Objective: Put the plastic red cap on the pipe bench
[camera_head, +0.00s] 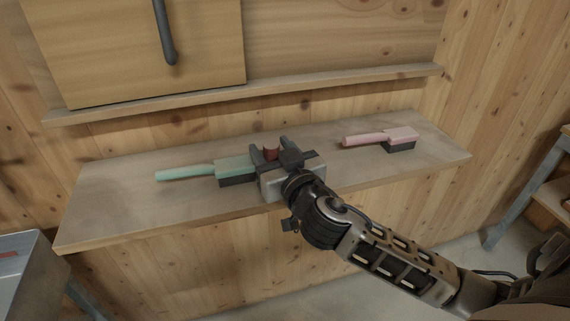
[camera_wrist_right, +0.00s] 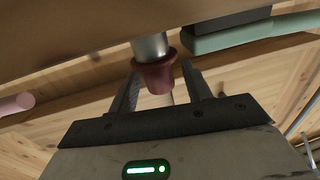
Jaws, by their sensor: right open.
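The dark red cap (camera_head: 271,153) is on the wooden shelf-like bench (camera_head: 120,209), mostly hidden by my right gripper in the head view. In the right wrist view the cap (camera_wrist_right: 157,77) sits at the end of a short metal pipe (camera_wrist_right: 150,46), which runs to the bench surface (camera_wrist_right: 75,30). My right gripper (camera_head: 269,148) is open, with its two fingers on either side of the cap. In the right wrist view the fingers (camera_wrist_right: 162,90) stand apart with the cap between them; contact is not clear. My left gripper is out of view.
A green-handled brush (camera_head: 235,166) lies just left of my right gripper. A pink-handled brush (camera_head: 398,136) lies to its right. A narrow ledge (camera_head: 200,95) runs along the wall behind. A grey box (camera_head: 30,275) stands at the lower left.

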